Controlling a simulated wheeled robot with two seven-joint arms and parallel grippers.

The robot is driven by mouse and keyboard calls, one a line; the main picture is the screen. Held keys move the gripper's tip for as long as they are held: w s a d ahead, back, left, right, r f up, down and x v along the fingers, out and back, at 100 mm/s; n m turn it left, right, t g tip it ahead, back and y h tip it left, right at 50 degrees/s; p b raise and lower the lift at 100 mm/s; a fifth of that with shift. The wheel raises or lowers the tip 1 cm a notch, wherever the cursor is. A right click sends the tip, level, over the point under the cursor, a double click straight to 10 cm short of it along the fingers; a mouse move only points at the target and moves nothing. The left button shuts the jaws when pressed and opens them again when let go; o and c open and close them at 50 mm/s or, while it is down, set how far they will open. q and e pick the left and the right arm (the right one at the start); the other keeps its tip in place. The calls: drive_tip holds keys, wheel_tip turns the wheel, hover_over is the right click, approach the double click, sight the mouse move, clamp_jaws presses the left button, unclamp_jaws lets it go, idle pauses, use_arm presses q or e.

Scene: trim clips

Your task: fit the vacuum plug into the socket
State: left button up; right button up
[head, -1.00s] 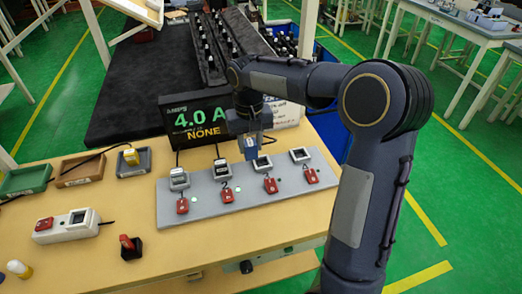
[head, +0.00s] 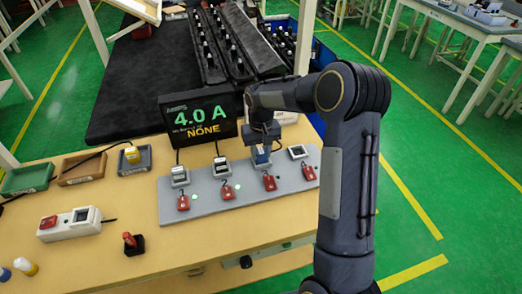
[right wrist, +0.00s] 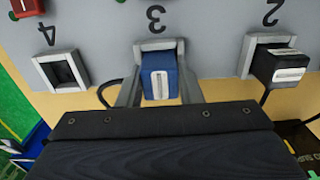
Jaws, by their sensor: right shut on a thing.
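My right gripper (head: 264,146) is shut on a blue plug (right wrist: 160,84) with a pale marking on its back; the plug also shows in the head view (head: 262,157). I take it for the vacuum plug, though its label is not readable. It is at socket 3 (right wrist: 155,45) on the grey board (head: 210,199), its front end at the pale socket frame. How deep it sits is hidden. Socket 4 (right wrist: 62,71) is empty. Socket 2 (right wrist: 252,50) holds a black plug (right wrist: 282,66). My left gripper is not in view.
Red switches (head: 269,182) line the board's front. A display (head: 200,117) behind reads 4.0 A and NONE. A yellow plug (head: 132,154) lies in a grey tray at left. A white power strip (head: 72,223) and a red-topped black object (head: 132,243) stand in front.

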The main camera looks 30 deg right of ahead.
drive_tip(key=shift+f, duration=0.2)
drive_tip(key=o, duration=1)
drive_tip(key=shift+r, duration=0.15)
